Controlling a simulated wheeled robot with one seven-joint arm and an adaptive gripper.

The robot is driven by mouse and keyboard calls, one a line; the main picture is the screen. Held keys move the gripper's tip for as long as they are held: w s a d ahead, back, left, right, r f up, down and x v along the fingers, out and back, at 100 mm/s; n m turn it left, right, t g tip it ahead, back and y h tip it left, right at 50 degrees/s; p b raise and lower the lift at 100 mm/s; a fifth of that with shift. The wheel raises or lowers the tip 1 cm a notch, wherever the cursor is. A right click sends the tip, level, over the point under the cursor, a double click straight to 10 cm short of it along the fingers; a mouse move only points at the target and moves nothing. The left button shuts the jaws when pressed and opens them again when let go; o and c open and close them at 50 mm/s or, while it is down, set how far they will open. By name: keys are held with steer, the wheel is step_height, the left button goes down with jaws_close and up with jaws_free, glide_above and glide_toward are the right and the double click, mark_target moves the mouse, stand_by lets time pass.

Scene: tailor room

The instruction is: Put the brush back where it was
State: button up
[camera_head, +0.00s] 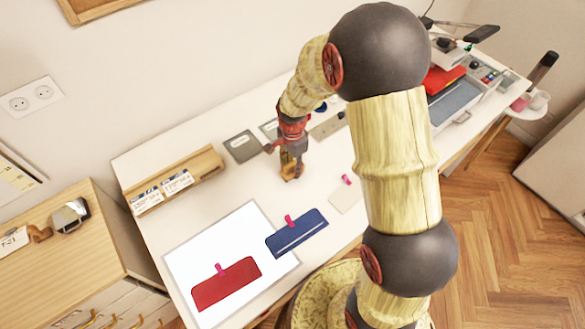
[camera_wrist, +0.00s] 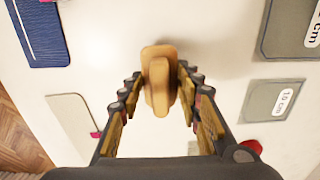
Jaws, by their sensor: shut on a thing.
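The brush (camera_wrist: 158,80) is a small tan wooden piece with a raised grip, seen from above in the wrist view. My gripper (camera_wrist: 160,84) is shut on the grip, one finger on each side. In the head view the brush (camera_head: 290,172) shows below my gripper (camera_head: 292,158), over the middle of the white table (camera_head: 225,190). A soft shadow lies beside it; I cannot tell whether it touches the table. Its bristles are hidden.
Grey square plates (camera_head: 241,147) lie behind my gripper. A wooden rack (camera_head: 173,182) is at left. A red cloth piece (camera_head: 226,284) on a white sheet, a blue piece (camera_head: 297,233) and a beige piece (camera_head: 345,197) lie in front. Bare table surrounds the brush.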

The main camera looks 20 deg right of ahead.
steer(key=shift+f, duration=0.35)
steer(key=shift+f, duration=0.15)
steer(key=o, duration=1.2)
steer(key=shift+c, duration=0.2)
